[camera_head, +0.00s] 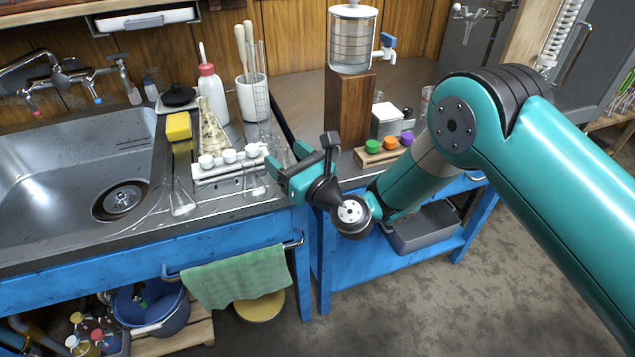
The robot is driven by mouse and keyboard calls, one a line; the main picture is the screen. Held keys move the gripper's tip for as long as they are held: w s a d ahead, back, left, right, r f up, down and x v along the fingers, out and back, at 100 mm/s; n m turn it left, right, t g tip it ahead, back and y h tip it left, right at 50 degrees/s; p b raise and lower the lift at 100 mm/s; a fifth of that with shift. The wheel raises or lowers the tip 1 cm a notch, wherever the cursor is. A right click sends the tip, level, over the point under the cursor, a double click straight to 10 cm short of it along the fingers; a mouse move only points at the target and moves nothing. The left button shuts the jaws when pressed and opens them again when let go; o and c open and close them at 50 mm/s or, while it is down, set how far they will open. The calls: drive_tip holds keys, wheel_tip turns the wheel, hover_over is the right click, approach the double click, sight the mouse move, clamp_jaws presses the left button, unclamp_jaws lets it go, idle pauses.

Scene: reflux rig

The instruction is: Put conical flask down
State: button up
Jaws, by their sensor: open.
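A clear conical flask (181,203) stands upright on the counter beside the sink, left of the white rack. More clear glass, probably another flask (254,186), stands in front of the rack's right end. Other glassware behind my gripper is partly hidden, and I cannot tell its shape. My gripper (301,156) is over the counter's right front corner, to the right of the rack. Its jaws are apart, and I see nothing held between them. The flask by the sink is well clear of my gripper. I cannot tell which glass piece the task names.
The white rack (225,172) holds several white-capped pieces. Behind it stand a red-and-white bottle (211,93), a white cup (246,101) with tools and a tall glass cylinder. The sink (70,200) lies left. A wooden block (347,112) carries a clear tank (352,40).

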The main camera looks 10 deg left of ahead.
drive_tip(key=shift+s+d+f+b, duration=0.3)
drive_tip(key=shift+s+d+f, duration=0.05)
drive_tip(key=shift+d, duration=0.25)
drive_tip(key=b+v, duration=0.3)
drive_tip(key=b, duration=0.6)
drive_tip(key=shift+s+d+f, duration=0.1)
drive_tip(key=shift+d+f, duration=0.1)
drive_tip(key=b, duration=0.8)
approach(287, 159)
drive_tip(key=shift+d, duration=0.5)
drive_tip(key=shift+s+r, duration=0.35)
drive_tip(key=shift+s, duration=0.1)
